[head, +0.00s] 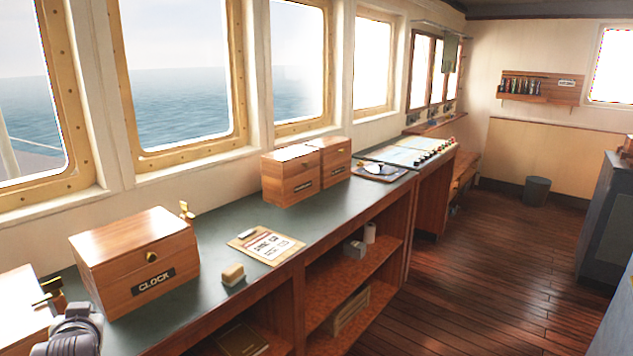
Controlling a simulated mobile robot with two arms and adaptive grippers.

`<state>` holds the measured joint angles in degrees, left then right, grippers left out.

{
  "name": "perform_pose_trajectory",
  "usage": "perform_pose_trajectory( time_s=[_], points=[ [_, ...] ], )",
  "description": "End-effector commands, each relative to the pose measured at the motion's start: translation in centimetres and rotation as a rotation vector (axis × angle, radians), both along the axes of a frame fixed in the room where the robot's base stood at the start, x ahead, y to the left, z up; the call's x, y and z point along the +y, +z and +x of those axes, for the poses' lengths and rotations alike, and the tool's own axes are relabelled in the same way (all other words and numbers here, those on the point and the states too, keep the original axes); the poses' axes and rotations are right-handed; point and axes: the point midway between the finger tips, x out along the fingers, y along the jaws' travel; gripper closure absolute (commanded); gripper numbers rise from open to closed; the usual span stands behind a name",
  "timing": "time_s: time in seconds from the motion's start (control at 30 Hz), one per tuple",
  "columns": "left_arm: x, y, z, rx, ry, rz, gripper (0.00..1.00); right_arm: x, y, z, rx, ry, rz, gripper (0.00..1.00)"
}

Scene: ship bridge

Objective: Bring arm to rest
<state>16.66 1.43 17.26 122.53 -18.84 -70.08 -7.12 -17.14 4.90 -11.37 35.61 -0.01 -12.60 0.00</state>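A grey jointed part of my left arm (75,333) shows at the bottom left corner, in front of the counter's near end. It looks like the gripper end, but its fingers cannot be made out, so I cannot tell whether it is open or shut. It is close to the wooden box marked CLOCK (118,262), to the lower left of it. I cannot tell whether it touches anything. My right gripper is not in view.
The dark green counter (205,254) runs under the windows. On it are a clipboard (279,246), a small tan block (233,275), and two wooden boxes (290,184) farther back. Open shelves (350,295) lie below. The wooden floor (470,285) to the right is clear.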

Motion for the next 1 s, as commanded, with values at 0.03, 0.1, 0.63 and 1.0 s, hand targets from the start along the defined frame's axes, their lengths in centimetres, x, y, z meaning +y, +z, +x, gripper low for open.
perform_pose_trajectory(
  time_s=[0.03,0.1,0.63,1.0],
  points=[
    [-2.1,-3.5,-1.6,0.081,-0.050,-0.013,1.00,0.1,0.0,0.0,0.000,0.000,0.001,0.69],
    [-5.0,-7.6,-3.8,0.180,-0.117,-0.045,1.00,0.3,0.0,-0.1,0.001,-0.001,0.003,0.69],
    [-19.2,-22.7,-23.0,0.724,-0.426,-0.298,1.00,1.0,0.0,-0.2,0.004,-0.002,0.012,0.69],
    [-22.2,-28.8,-27.4,0.867,-0.482,-0.374,1.00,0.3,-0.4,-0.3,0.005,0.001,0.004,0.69]
  ],
)
